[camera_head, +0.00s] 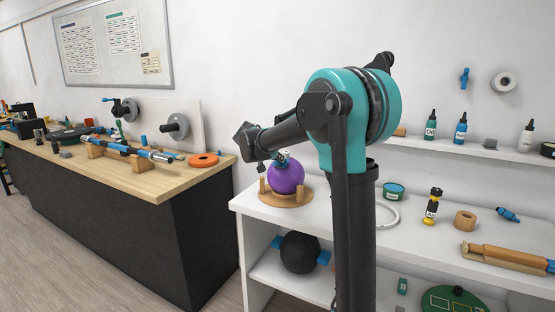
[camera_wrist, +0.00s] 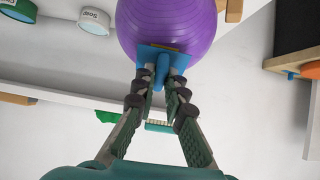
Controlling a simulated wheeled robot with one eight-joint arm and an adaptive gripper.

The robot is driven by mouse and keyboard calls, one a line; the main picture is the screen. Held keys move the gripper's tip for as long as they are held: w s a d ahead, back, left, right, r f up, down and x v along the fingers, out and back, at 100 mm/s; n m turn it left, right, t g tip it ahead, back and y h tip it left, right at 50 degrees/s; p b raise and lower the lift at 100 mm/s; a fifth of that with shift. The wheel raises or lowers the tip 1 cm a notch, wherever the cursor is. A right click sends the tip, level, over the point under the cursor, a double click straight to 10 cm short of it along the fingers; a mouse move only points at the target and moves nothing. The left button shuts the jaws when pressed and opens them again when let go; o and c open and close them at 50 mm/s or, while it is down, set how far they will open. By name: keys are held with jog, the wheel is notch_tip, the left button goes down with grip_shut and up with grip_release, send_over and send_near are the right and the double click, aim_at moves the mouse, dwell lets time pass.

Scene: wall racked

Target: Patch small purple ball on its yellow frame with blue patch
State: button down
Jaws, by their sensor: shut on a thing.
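The small purple ball (camera_head: 286,179) sits on a round wooden stand (camera_head: 298,199) with pegs on the white shelf unit. The ball also fills the top middle of the wrist view (camera_wrist: 165,22). My gripper (camera_wrist: 162,88) is shut on the blue patch (camera_wrist: 148,52), gripping its upright blue handle between the fingertips. The flat patch lies against or just over the ball's surface; I cannot tell if it touches. A thin strip of the yellow frame (camera_wrist: 165,47) shows past the patch's edge; the rest is hidden. In the head view my gripper (camera_head: 281,155) is at the ball's top.
A green tub (camera_head: 393,190) and white ring (camera_head: 386,215) lie right of the ball. A black ball (camera_head: 299,253) is on the shelf below. Bottles (camera_head: 460,128) stand on the wall shelf. A wooden workbench (camera_head: 150,182) with an orange disc (camera_head: 204,160) is at left.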

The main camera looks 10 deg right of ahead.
jog(key=shift+f, duration=0.1)
dwell(0.3)
jog(key=c, duration=1.5)
grip_release()
jog(key=v, duration=1.2)
jog(key=shift+d, duration=0.1)
